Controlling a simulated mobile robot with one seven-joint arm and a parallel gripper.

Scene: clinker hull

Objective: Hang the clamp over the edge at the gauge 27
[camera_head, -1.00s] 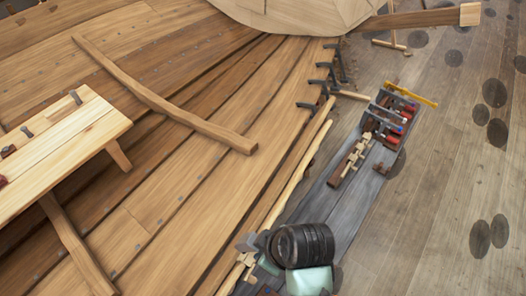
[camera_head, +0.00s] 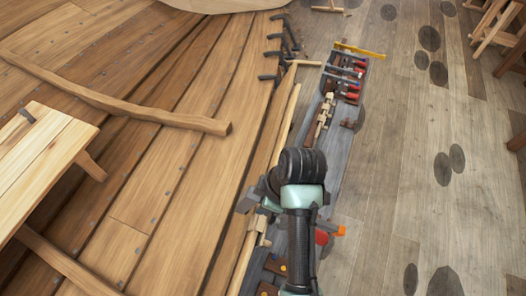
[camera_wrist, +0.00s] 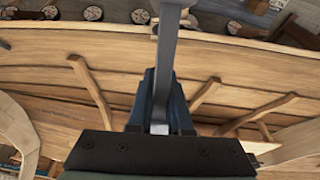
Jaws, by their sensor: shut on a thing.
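My gripper (camera_wrist: 163,84) is shut on a grey metal bar, the clamp (camera_wrist: 167,45), which runs up between its blue fingers to the top of the wrist view. The clamp's far end is cut off there. In the head view my gripper (camera_head: 251,198) is beside the hull's plank edge (camera_head: 225,235), partly hidden by my black wrist. I cannot tell whether the clamp touches the edge. A small pale wooden piece (camera_head: 257,226) sits by the edge just below my gripper; it may be a gauge. No number 27 is readable.
Several dark clamps (camera_head: 272,54) hang along the edge farther up. A grey bench (camera_head: 349,140) beside the hull carries a tool rack (camera_head: 347,76) with red-handled tools. A pale plank bench (camera_head: 40,160) stands at left. The floor (camera_head: 400,190) at right is mostly clear.

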